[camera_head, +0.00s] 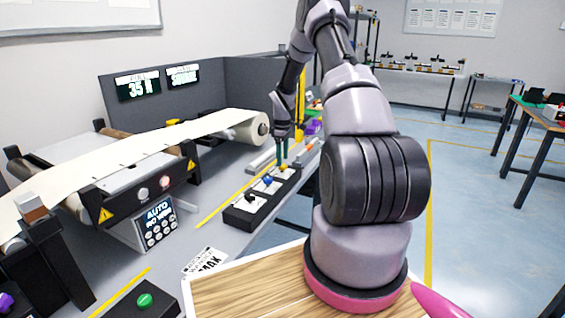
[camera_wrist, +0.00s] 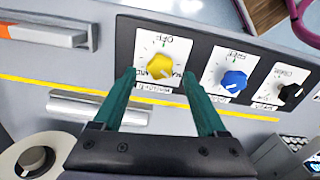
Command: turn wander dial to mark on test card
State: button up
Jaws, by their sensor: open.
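A row of three dials sits on a dark control box (camera_head: 240,217) with white label plates. The yellow dial (camera_wrist: 159,67) is farthest along the box in the head view (camera_head: 284,168). The blue dial (camera_wrist: 233,81) and the black dial (camera_wrist: 290,92) are beside it. I cannot read for certain which label says wander. My gripper (camera_wrist: 159,76) is open, its green fingertips on either side of the yellow dial; I cannot tell whether they touch it. In the head view my gripper (camera_head: 283,161) points down over that dial. A white printed card (camera_head: 205,262) lies on the bench.
A conveyor with a cream web (camera_head: 150,140) runs along the left, with a keypad display (camera_head: 157,222) in front. A green button (camera_head: 145,299) is near the bench front. A metal bar (camera_wrist: 95,107) lies beside a yellow line. A grey block (camera_wrist: 50,35) with an orange end is beside the dials.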

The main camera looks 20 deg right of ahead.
notch_tip(320, 180, up, 8)
jog(key=shift+r, duration=0.2)
dwell(0.4)
notch_tip(320, 180, up, 13)
jog(key=m+t, duration=0.1)
jog(key=m, duration=0.1)
send_over(283, 165)
jog(key=s+a, duration=0.4)
jog(key=a, duration=0.1)
jog(key=s+a+r+m+t, duration=0.2)
jog(key=s+a+r+m, duration=0.3)
jog(key=s+r, duration=0.6)
jog(key=s+a+r+m+t+y, duration=0.1)
jog(key=s+a+r+m+t, duration=0.1)
jog(key=s, duration=0.8)
jog(key=s+a+r+m+t+y, duration=0.1)
jog(key=s+a+r+m, duration=0.3)
jog(key=s, duration=0.7)
jog(key=shift+s+a+r+t, duration=0.25)
jog(key=shift+a+r+t, duration=0.5)
jog(key=shift+a, duration=0.5)
jog(key=shift+r, duration=0.1)
